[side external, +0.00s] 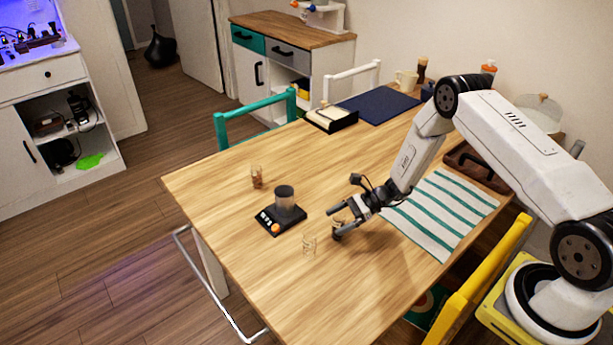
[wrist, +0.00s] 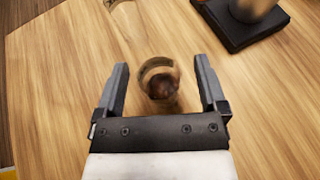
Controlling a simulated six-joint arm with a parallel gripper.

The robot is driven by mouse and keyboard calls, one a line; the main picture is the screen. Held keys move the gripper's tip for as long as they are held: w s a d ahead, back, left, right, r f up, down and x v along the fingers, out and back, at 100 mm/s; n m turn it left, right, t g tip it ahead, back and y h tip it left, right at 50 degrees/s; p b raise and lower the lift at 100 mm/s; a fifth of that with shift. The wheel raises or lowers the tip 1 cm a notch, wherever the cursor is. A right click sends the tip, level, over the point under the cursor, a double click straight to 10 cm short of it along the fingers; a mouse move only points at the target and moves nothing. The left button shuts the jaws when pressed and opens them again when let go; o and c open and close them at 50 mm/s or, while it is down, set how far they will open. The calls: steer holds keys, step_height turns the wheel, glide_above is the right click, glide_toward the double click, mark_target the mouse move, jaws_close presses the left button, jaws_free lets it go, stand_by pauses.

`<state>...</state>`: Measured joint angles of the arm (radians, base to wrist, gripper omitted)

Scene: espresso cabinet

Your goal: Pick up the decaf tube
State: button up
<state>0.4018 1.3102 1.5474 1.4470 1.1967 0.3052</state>
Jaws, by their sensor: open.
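A small clear glass tube (wrist: 160,84) with dark brown contents stands between the open fingers of my gripper (wrist: 161,66) in the wrist view, with gaps on both sides. In the side view my gripper (side external: 335,224) is low over the table, and its fingers partly hide that tube. A second clear tube (side external: 309,244), seemingly empty, stands to the left of my gripper. A third tube (side external: 257,178) with brown contents stands farther back, beyond the scale. No label is readable, so I cannot tell which tube is the decaf one.
A black scale (side external: 266,220) with a dark grey cylinder (side external: 284,198) on it stands left of my gripper. A striped cloth (side external: 440,215) lies on the right. The wooden table (side external: 290,295) is clear at the front. A notebook and dark mat (side external: 378,104) lie at the back.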

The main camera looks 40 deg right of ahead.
jaws_close()
steer(key=shift+r, duration=0.1)
steer(key=shift+r, duration=1.05)
steer(key=s+r, duration=1)
steer(key=s, duration=0.4)
steer(key=shift+a+r, duration=0.25)
steer(key=shift+r, duration=0.1)
steer(key=shift+w, duration=0.1)
